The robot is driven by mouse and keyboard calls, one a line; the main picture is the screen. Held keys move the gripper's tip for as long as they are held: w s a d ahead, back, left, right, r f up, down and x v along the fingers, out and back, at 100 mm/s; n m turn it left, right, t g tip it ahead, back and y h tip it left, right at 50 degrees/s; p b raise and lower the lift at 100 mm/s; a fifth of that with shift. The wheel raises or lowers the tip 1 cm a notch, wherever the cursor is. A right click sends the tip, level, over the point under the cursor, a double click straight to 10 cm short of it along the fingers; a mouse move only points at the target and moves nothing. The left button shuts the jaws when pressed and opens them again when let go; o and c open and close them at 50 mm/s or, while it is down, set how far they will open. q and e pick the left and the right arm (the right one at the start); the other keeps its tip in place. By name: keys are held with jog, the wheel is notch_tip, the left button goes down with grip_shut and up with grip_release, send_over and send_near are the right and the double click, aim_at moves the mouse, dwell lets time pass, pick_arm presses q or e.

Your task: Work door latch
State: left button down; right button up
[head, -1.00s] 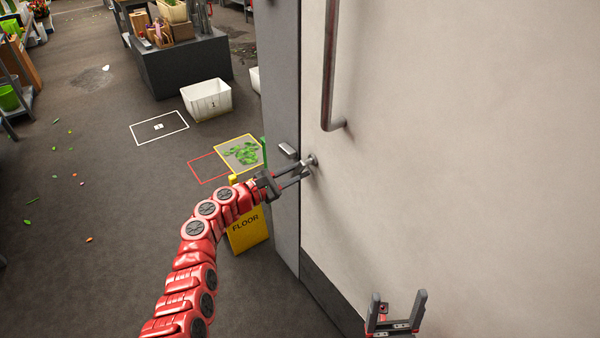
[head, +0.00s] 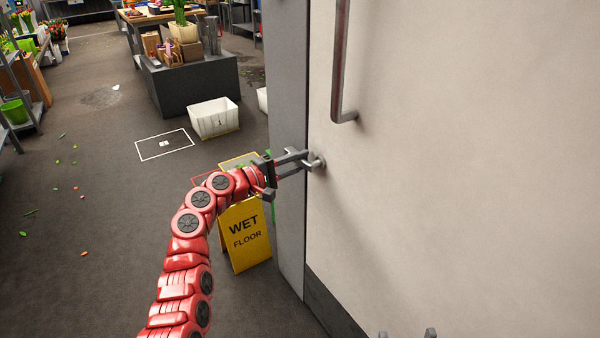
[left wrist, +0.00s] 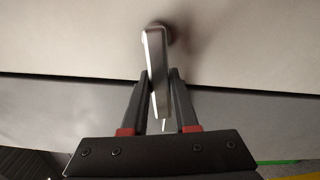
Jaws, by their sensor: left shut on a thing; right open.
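A pale door (head: 430,170) fills the right of the head view. A small metal latch lever (head: 316,162) sits near its left edge, below a long vertical pull handle (head: 342,70). My left gripper (head: 300,163) is at the lever, with its fingers shut on it. In the left wrist view the lever (left wrist: 156,75) runs from its round mount on the door down between the two fingers (left wrist: 161,100). The lever's far end lies between the fingers. Of my right gripper (head: 407,334), only the two fingertips show at the bottom edge, apart and empty.
A grey door frame (head: 288,130) stands left of the door. A yellow wet floor sign (head: 245,236) stands just behind my left arm. A white bin (head: 213,118) and a dark counter (head: 195,82) are further back. Open floor lies to the left.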

pick_arm(q)
jog(key=shift+r+m+b, duration=0.25)
jog(key=shift+m+b, duration=0.35)
jog(key=shift+m, duration=0.4)
jog(key=shift+r, duration=0.1)
jog(key=c, duration=0.7)
grip_release()
jog(key=shift+a+r, duration=0.1)
jog(key=p+v, duration=0.3)
jog(key=v, duration=1.4)
jog(key=shift+s+a, duration=0.1)
